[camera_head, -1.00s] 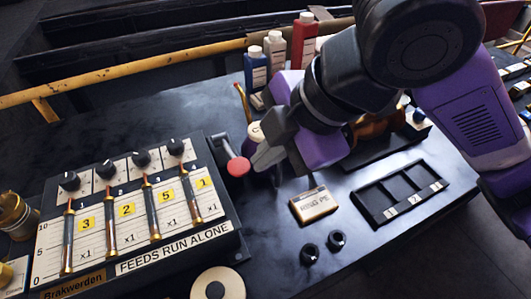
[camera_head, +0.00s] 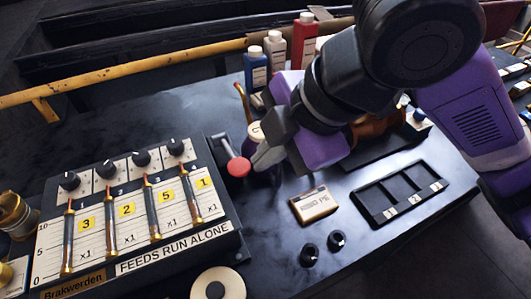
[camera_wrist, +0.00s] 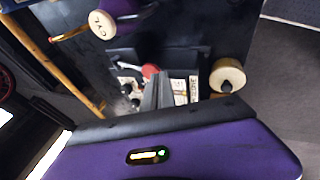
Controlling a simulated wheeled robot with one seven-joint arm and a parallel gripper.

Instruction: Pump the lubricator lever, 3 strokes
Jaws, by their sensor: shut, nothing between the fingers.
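The lubricator (camera_head: 130,222) is a box at the left of the head view, with a white face, several dark knobs on top and several glass tubes. Its lever (camera_head: 238,167) sticks out from the right side and ends in a red knob. The red knob also shows in the wrist view (camera_wrist: 150,71), just beyond the fingertips. My gripper (camera_head: 258,165) is shut and empty, with its fingertips close to the right of the red knob. I cannot tell whether they touch it. In the wrist view the shut fingers (camera_wrist: 158,92) point toward the lubricator.
A small labelled box (camera_head: 314,205), two black knobs (camera_head: 323,248) and a black slotted tray (camera_head: 402,192) lie to the right. A round cream-coloured roll (camera_head: 217,284) is at the front. A yellow rail (camera_head: 120,75) runs behind.

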